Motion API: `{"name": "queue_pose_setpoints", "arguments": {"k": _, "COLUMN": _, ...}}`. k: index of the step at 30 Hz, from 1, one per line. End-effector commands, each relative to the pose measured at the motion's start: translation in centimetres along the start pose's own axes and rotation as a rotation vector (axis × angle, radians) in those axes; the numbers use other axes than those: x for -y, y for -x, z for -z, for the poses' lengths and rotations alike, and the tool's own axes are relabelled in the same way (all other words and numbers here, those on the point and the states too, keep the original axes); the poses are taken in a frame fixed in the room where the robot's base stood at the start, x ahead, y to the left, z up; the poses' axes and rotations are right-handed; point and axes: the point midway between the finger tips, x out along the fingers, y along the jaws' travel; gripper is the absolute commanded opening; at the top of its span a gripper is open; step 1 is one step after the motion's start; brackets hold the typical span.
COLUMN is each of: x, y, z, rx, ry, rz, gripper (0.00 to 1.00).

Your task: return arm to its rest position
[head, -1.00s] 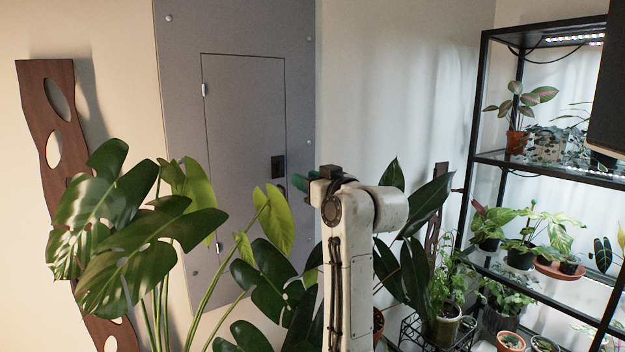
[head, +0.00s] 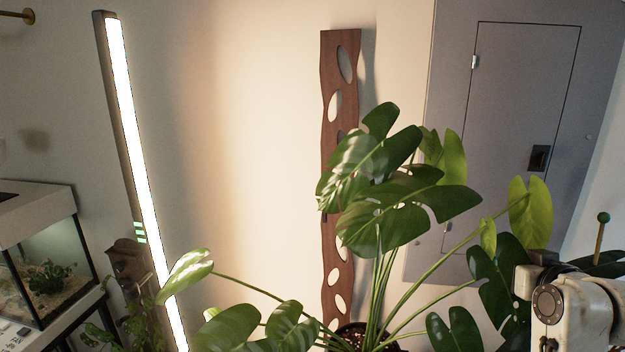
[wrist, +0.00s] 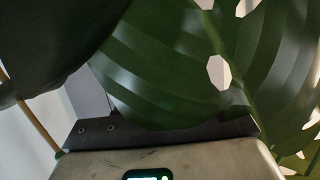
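My arm (head: 575,312) shows in the head view at the lower right edge, beside the monstera leaves. Its end is not visible there. In the wrist view, the metal body and dark bar of my gripper (wrist: 165,132) fill the bottom. Large dark green leaves (wrist: 165,65) hang right in front and cover where the fingers would show. I cannot tell whether the gripper is open or shut, and no held thing is visible.
A large potted monstera (head: 400,205) stands beside my arm. A green-tipped stake (head: 602,230) rises behind the arm. A grey wall panel (head: 520,110), wavy wooden board (head: 338,110), lit light bar (head: 135,150) and glass tank (head: 45,260) are around. The wall between lamp and board is bare.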

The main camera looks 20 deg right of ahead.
Motion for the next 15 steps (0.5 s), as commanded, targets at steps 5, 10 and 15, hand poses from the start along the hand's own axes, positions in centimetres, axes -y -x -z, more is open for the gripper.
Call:
{"name": "queue_pose_setpoints", "arguments": {"k": 5, "x": 6.3, "y": 0.1, "z": -11.5, "rx": 0.263, "ry": 0.034, "rz": 0.087, "gripper": 0.35}}
{"name": "queue_pose_setpoints", "arguments": {"k": 10, "x": 10.9, "y": 3.0, "z": -21.9, "rx": 0.513, "ry": 0.089, "rz": 0.149, "gripper": 0.35}}
{"name": "queue_pose_setpoints", "arguments": {"k": 15, "x": 13.8, "y": 8.6, "z": -31.7, "rx": 0.768, "ry": 0.169, "rz": 0.191, "gripper": 0.35}}
